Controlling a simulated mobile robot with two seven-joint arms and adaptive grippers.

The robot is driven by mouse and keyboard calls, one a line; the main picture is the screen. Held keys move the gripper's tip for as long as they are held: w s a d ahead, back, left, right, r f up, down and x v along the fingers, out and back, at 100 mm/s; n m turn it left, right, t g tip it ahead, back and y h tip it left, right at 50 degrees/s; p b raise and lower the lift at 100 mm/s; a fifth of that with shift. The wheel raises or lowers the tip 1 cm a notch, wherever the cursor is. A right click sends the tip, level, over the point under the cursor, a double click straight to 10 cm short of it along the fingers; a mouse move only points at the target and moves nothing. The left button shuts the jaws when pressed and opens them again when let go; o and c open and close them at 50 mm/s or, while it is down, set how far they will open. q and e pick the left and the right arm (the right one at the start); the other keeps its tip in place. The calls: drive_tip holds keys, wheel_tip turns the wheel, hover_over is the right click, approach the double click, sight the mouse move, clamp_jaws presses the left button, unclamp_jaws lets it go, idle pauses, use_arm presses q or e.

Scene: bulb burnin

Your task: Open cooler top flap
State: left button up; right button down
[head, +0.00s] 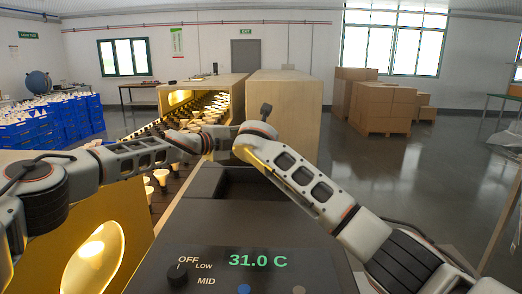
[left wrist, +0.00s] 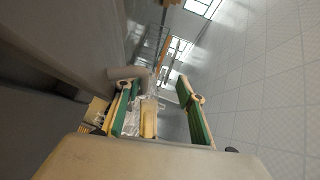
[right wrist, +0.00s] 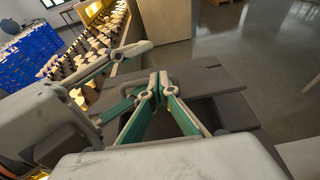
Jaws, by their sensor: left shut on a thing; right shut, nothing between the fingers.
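The cooler (head: 205,230) is a dark box in front of me, with a temperature readout on its near face. Its dark top (head: 235,185) shows recessed parts between my arms. In the right wrist view a dark slab (right wrist: 195,75) and a darker recess (right wrist: 235,110) lie beyond the fingers; I cannot tell how far the flap is open. My right gripper (right wrist: 158,85) is shut and empty above the top. My left gripper (left wrist: 152,105) has its fingers apart around a pale object (left wrist: 149,122) that I cannot identify. In the head view the right fingers are hidden behind the wrist.
A wooden box (head: 283,105) stands beyond the cooler. A conveyor with several bulbs (head: 162,177) runs along the left, near a lit yellow chamber (head: 130,215). Blue crates (head: 50,120) stand far left, cartons (head: 378,105) back right.

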use_arm(q)
drive_tip(key=shift+w+a, duration=0.1)
drive_tip(key=shift+a, duration=0.2)
drive_tip(key=shift+c, duration=0.3)
